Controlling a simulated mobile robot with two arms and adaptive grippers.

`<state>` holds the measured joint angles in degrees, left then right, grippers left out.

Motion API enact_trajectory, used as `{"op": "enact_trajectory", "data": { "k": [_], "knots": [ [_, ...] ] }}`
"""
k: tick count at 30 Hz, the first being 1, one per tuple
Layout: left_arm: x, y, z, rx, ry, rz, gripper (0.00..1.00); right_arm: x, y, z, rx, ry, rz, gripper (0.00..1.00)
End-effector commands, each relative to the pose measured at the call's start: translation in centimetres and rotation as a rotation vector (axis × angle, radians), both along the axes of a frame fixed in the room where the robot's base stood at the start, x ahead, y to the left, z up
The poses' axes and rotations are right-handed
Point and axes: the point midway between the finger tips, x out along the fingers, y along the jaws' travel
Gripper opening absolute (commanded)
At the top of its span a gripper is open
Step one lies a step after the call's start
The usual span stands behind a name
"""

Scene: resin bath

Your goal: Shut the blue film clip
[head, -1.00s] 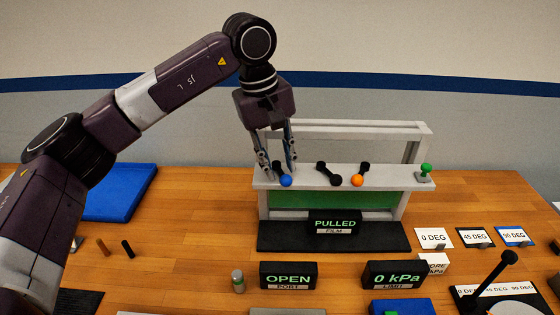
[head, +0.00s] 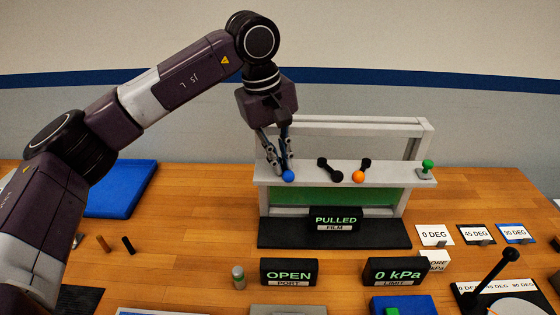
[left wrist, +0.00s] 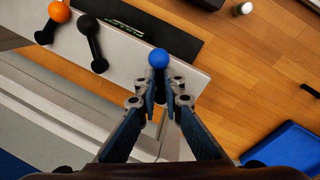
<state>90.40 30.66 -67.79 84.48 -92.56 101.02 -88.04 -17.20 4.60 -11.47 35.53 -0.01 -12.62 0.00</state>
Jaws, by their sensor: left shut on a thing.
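The blue film clip (head: 288,176) is a small lever with a blue ball end on the white top rail of the film frame (head: 390,177). Its ball points toward the front of the rail. My left gripper (head: 282,164) comes down from above and is shut on the clip's lever, just behind the ball. In the left wrist view the blue ball (left wrist: 158,58) shows just beyond the fingertips (left wrist: 161,84). The fingers hide most of the lever. My right gripper is not in view.
A black-ended clip (head: 324,163) and an orange-ended clip (head: 358,177) sit to the right on the same rail, with a green knob (head: 428,164) at its end. A sign (head: 336,219) reading PULLED FILM stands in front. A blue tray (head: 120,188) lies at left.

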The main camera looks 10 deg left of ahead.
Motion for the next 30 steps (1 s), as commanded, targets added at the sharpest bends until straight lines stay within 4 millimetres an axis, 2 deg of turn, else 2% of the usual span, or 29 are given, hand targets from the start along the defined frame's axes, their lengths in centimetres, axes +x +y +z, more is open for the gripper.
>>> {"op": "enact_trajectory", "data": {
  "k": [12, 13, 18, 26, 30],
  "knots": [
    [-0.3, -0.6, -0.3, -0.001, 0.013, 0.059, 0.0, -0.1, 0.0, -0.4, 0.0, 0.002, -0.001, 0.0],
    [-0.3, -0.6, -0.3, -0.001, 0.013, 0.059, 0.09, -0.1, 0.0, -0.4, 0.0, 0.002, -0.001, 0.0],
    [-0.2, -0.6, -0.3, -0.001, 0.011, 0.058, 0.26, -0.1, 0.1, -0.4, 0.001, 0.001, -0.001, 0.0],
    [-0.1, -0.4, -0.1, -0.002, 0.007, 0.062, 0.26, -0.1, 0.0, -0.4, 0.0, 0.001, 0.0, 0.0],
    [-0.1, -0.3, 1.0, -0.001, 0.003, 0.064, 0.26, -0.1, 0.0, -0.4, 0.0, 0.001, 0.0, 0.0]
  ]
}}
